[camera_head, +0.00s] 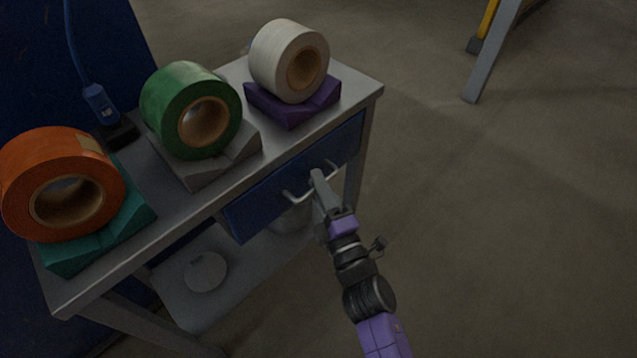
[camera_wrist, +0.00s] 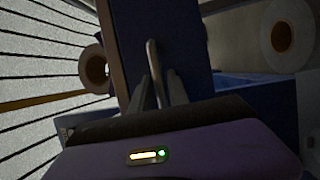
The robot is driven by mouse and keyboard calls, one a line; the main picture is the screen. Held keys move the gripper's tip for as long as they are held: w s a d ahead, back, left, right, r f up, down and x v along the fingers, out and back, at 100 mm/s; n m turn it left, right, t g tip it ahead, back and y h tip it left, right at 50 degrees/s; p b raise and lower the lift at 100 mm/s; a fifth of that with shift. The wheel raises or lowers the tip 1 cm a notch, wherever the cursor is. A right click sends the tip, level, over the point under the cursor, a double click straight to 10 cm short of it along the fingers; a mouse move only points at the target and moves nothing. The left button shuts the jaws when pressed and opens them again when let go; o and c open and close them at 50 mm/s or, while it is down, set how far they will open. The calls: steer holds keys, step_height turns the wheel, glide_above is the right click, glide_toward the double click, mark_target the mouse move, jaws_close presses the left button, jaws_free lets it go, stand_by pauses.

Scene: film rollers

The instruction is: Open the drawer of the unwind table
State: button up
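The unwind table (camera_head: 170,235) is a grey metal table with a dark blue drawer (camera_head: 262,205) under its top. In the head view the drawer front sits beneath the table edge and no open interior shows. A pale bar handle (camera_head: 292,196) is on the drawer front. My gripper (camera_head: 317,178) is at the handle, its fingers close together. In the wrist view the handle (camera_wrist: 153,62) runs between the two fingers of my gripper (camera_wrist: 159,82), which look shut on it; the exact contact is hard to see. The dark blue drawer front (camera_wrist: 185,45) is behind it.
On the tabletop, orange (camera_head: 50,150), green (camera_head: 165,100) and white (camera_head: 270,55) rolls rest on teal, grey and purple cradles. A lower shelf (camera_head: 185,305) holds a round lid-like thing. A dark blue panel stands at left.

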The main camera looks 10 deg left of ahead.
jaws_close()
stand_by(1.4)
